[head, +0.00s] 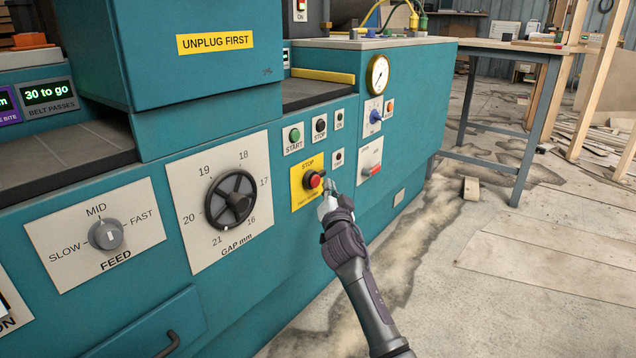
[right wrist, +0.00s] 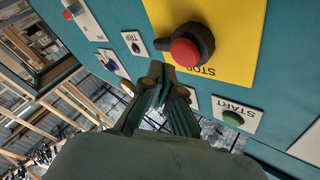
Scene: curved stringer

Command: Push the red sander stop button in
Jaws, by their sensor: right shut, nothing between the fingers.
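The red stop button (head: 313,180) sits in a dark collar on a yellow plate marked STOP (head: 301,197), on the front of a teal machine. In the right wrist view the red button (right wrist: 185,52) and its yellow plate (right wrist: 232,30) show large and close. My right gripper (head: 328,192) is shut and empty, with its tips just right of the button in the head view. In the right wrist view its fingertips (right wrist: 165,82) are just below the button; I cannot tell whether they touch it. My left gripper is not in view.
A green START button (head: 294,135) and a black STOP button (head: 320,126) are above the yellow plate. A black gap handwheel (head: 229,200) is to its left. A blue knob (head: 376,116) and a gauge (head: 377,75) are to the right. Open floor lies right of the machine.

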